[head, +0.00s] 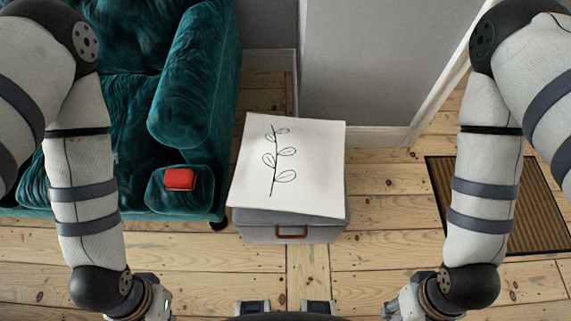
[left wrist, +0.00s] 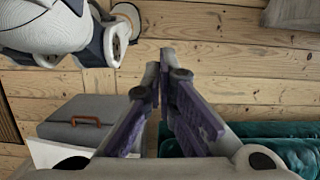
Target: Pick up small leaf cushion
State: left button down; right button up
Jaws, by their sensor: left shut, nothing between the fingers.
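The leaf cushion (head: 310,160) is a flat white square with a black line-drawn leaf sprig. It lies on top of a grey box (head: 265,235) with a brown handle, right of the sofa. In the left wrist view a white edge of the cushion (left wrist: 50,152) shows beside the box (left wrist: 85,122). My left gripper (head: 160,303) is low at the left, in front of the sofa and apart from the cushion. In the left wrist view its purple fingers (left wrist: 163,65) are shut and empty. My right gripper (head: 396,307) is low at the right, apart from the cushion; its fingers are unclear.
A green velvet sofa (head: 120,130) with a bolster (head: 185,85) stands at the left. A red block-like object (head: 180,179) lies on its front arm. A brown ribbed mat (head: 530,205) lies at the right. A grey wall (head: 370,65) stands behind. Floorboards in front are clear.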

aim_at(287, 164)
jog(key=k+l, duration=0.35)
jog(key=l, duration=0.15)
jog(key=k+l, duration=0.35)
jog(key=l+u, duration=0.05)
jog(key=l, duration=0.05)
